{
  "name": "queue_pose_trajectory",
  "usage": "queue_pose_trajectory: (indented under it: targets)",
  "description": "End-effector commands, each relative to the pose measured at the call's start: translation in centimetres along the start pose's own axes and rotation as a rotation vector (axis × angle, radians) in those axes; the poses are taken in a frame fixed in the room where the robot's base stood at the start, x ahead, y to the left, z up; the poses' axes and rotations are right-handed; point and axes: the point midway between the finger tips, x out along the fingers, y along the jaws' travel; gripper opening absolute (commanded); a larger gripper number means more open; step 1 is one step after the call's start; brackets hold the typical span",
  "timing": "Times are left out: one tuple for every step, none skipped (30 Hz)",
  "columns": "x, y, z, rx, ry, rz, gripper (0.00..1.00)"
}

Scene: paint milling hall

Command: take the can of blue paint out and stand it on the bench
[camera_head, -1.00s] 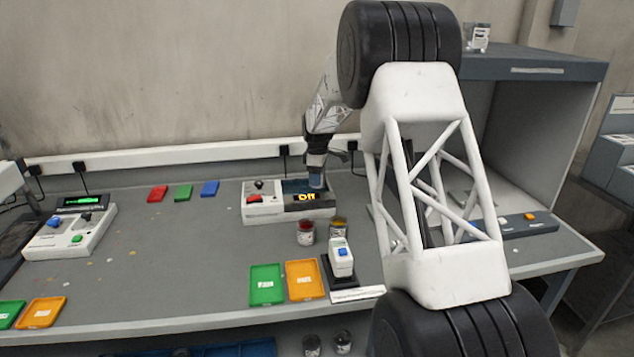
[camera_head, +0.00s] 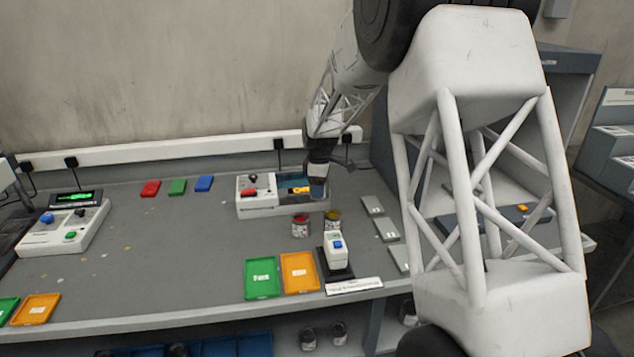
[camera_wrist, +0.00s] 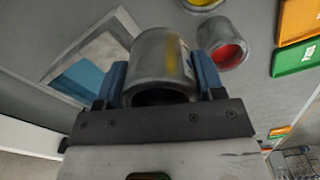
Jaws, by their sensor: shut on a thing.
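My gripper (camera_head: 318,188) is at the right end of the white mixing machine (camera_head: 256,209) at the back of the bench (camera_head: 150,250). In the wrist view its blue fingers (camera_wrist: 160,80) are shut on a grey metal can (camera_wrist: 160,52), one on each side. The can's paint colour is hidden, though a blue and yellow mark shows on its side. The head view does not show the held can clearly.
A red-paint can (camera_head: 300,228) and a yellow-paint can (camera_head: 332,219) stand in front of the machine. A white device with a blue button (camera_head: 336,252) is close by. Green (camera_head: 262,278) and orange (camera_head: 299,272) trays lie at the front. The bench's left middle is mostly clear.

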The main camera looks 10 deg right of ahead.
Motion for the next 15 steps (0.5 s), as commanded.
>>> queue_pose_trajectory:
  targets:
    - [-0.1,-0.4,0.2,0.000,0.000,0.001,0.34]
    - [-0.1,-0.7,0.2,0.000,0.000,0.001,0.34]
    - [-0.2,-0.9,0.3,0.000,0.000,0.001,0.34]
    - [-0.2,-1.1,0.4,0.000,0.000,0.000,0.34]
    - [-0.2,-1.3,0.5,0.000,0.000,0.000,0.34]
    - [-0.2,-1.4,0.5,0.000,0.000,0.000,0.34]
    - [-0.2,-1.5,0.6,0.000,0.000,0.001,0.34]
    - [-0.2,-1.6,0.6,0.000,0.000,0.001,0.34]
    - [-0.2,-1.7,0.6,0.000,0.000,0.001,0.34]
    - [-0.2,-1.8,0.6,0.000,0.000,0.001,0.34]
    - [-0.2,-1.8,0.7,0.000,0.000,0.001,0.34]
    - [-0.2,-1.8,0.7,0.000,0.000,0.001,0.34]
    - [-0.2,-1.9,0.7,0.000,0.000,0.001,0.34]
    - [-0.2,-1.9,0.7,0.000,0.000,0.001,0.34]
    - [-0.2,-1.9,0.7,0.000,0.000,0.001,0.34]
